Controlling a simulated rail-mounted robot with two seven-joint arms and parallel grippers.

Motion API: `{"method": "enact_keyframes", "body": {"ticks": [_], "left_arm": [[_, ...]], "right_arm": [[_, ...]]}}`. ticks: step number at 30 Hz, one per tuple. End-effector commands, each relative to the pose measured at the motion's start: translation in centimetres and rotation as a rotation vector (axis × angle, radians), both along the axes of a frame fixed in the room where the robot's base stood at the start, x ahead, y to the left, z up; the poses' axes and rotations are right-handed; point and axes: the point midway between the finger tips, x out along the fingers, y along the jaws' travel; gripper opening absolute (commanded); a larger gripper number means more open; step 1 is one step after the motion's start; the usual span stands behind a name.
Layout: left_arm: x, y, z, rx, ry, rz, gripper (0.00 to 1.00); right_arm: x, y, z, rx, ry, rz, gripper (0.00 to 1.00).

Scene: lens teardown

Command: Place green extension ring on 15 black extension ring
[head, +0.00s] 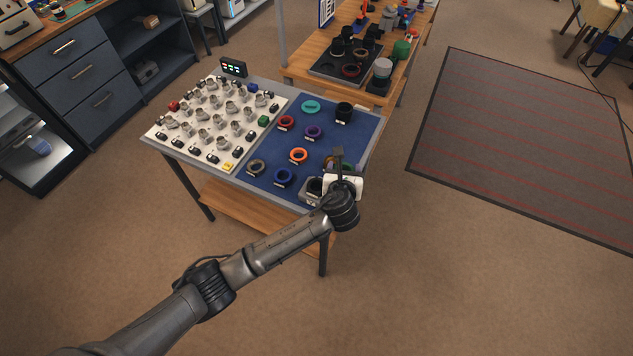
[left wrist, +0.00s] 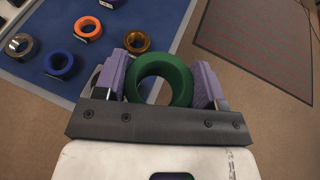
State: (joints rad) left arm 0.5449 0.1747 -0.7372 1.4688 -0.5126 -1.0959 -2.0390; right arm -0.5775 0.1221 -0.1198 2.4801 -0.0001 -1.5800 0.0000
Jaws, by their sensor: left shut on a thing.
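My left gripper (left wrist: 164,68) is shut on the green extension ring (left wrist: 179,84), which sits between its two purple fingers. In the head view, this gripper (head: 343,166) is at the near right corner of the blue mat, and the green ring is mostly hidden there. In the left wrist view the ring appears over the mat's edge, with its hole facing the camera. A black ring (head: 343,112) stands on the mat's far right part, well apart from the gripper; its label is too small to read. My right gripper is not in view.
The blue mat (head: 262,148) also holds orange (head: 298,155), blue (head: 283,177), purple (head: 313,131), red (head: 286,123), teal (head: 310,106), and grey (head: 256,167) rings. An amber ring (left wrist: 136,41) lies close to the gripper. A white board (head: 190,143) with small parts lies left.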

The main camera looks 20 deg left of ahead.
Motion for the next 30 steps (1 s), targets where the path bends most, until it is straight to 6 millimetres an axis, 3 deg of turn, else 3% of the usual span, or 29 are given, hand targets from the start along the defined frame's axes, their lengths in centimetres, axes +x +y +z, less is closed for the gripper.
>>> {"method": "enact_keyframes", "body": {"ticks": [6,12,21,30], "left_arm": [[0.6,4.6,-2.9,0.002,0.001,0.002,0.37],[1.0,7.1,-4.4,0.000,0.001,0.000,0.37],[1.1,7.9,-5.3,-0.001,0.001,-0.002,0.37],[1.1,7.9,-8.8,0.000,0.001,-0.001,0.37]], "right_arm": [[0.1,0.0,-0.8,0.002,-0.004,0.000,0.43],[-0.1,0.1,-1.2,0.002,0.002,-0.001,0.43],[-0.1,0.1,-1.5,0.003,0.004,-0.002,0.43],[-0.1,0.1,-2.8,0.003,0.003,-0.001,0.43]]}}
